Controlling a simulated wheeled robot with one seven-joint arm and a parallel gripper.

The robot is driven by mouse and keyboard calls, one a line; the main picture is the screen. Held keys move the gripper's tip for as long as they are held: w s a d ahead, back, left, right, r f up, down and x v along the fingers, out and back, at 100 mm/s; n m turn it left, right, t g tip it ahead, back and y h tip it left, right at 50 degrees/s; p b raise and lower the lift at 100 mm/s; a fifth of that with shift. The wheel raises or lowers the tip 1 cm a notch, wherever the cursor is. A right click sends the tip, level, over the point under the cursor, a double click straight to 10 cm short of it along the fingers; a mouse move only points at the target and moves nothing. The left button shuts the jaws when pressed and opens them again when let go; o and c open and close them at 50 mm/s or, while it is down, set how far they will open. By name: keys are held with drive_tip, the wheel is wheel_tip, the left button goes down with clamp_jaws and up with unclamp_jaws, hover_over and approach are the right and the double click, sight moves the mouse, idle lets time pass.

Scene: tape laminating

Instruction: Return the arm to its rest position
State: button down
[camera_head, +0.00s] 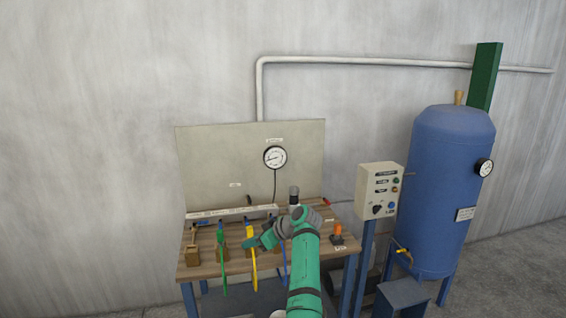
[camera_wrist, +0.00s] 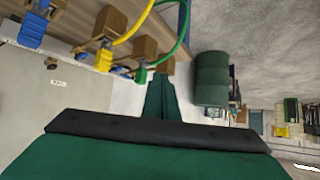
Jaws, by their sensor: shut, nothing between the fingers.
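My green arm rises from the bottom of the head view and bends left over the workbench (camera_head: 203,269). My gripper (camera_head: 250,245) is at the end of the bent part, over the bench near the yellow hose (camera_head: 251,262). In the wrist view my gripper (camera_wrist: 162,78) shows as two dark green fingers close together, with nothing seen between them. The green hose (camera_wrist: 183,30) and yellow hose (camera_wrist: 137,27) are beyond the fingertips in that view. I cannot tell the exact gap between fingers and hoses.
A grey back panel (camera_head: 215,155) with a gauge (camera_head: 275,157) stands behind the bench. A control box (camera_head: 379,190) and a blue tank (camera_head: 450,180) stand to the right. Wooden blocks (camera_wrist: 143,45) are on the bench.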

drive_tip(key=s+d+f+m+t+h, duration=0.15)
drive_tip(key=s+f, duration=0.25)
drive_tip(key=f, duration=0.9)
drive_tip(key=s+d+f+m+t+h, duration=0.1)
drive_tip(key=s+f+m, duration=0.2)
drive_tip(key=f, duration=0.9)
drive_tip(key=s+d+f+m+t+h, duration=0.1)
drive_tip(key=s+d+f+m+h, duration=0.1)
drive_tip(key=s+f, duration=0.7)
drive_tip(key=s+d+f+m+t+h, duration=0.2)
drive_tip(key=s+f, duration=0.5)
drive_tip(key=s, duration=0.4)
drive_tip(key=s+d+r+m+t+h, duration=0.1)
drive_tip(key=s+d+r+m, duration=0.1)
drive_tip(key=s, duration=1.1)
drive_tip(key=s+d+r+m+t+h, duration=0.1)
drive_tip(key=s+d+r+t+h, duration=0.15)
drive_tip(key=s, duration=1.05)
drive_tip(key=s+r+t, duration=0.1)
drive_tip(key=s+r, duration=0.7)
drive_tip(key=r, duration=0.2)
drive_tip(key=s+r+m, duration=0.1)
drive_tip(key=s+r, duration=0.7)
drive_tip(key=r, duration=0.3)
drive_tip(key=shift+s+t, duration=0.25)
drive_tip(key=shift+t, duration=0.15)
